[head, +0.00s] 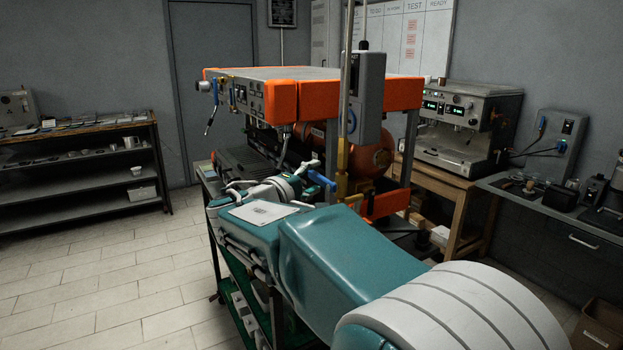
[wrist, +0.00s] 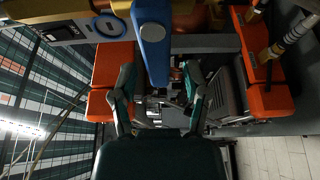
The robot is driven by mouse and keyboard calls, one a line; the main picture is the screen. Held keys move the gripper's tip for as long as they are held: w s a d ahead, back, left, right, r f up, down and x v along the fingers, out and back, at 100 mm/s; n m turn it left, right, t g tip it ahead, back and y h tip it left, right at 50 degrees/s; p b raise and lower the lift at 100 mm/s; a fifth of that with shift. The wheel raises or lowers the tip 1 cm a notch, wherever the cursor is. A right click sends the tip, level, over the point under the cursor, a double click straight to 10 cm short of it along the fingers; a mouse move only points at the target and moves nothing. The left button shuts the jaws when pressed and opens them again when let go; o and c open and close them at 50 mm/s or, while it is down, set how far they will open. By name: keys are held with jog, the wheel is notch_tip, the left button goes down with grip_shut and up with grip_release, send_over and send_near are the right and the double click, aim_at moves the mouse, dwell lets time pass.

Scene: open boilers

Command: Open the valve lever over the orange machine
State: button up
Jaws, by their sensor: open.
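The orange machine (head: 320,98) is an open-framed boiler machine in the middle of the head view; parts of its orange frame (wrist: 112,65) show in the wrist view. A vertical pipe with a brass valve body (head: 343,157) stands in front of it. A blue valve lever (head: 318,179) extends left from the brass valve toward my gripper (head: 318,174). In the wrist view the blue lever (wrist: 152,45) points down between the two fingertips of my gripper (wrist: 160,76). The fingers are apart, one on each side of the lever. Whether either finger touches it I cannot tell.
A grey box (head: 368,98) hangs beside the pipe. An espresso machine (head: 470,125) stands on a wooden table at the right, beside a dark counter (head: 560,205). A shelf unit (head: 80,165) lines the left wall. The tiled floor (head: 110,260) at left is clear.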

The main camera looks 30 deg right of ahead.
jog(key=shift+d, duration=0.6)
jog(key=shift+c, duration=0.3)
jog(key=shift+d, duration=0.15)
grip_shut()
jog(key=shift+f, duration=0.1)
jog(key=shift+a+f, duration=0.1)
jog(key=shift+a, duration=0.1)
jog(key=s+f+n+g+y, duration=0.3)
jog(key=s+f+n+g, duration=0.1)
jog(key=n, duration=0.9)
jog(key=shift+s+f+g, duration=0.4)
jog(key=shift+f+g, duration=0.15)
jog(key=shift+g, duration=0.65)
jog(key=shift+s, duration=0.1)
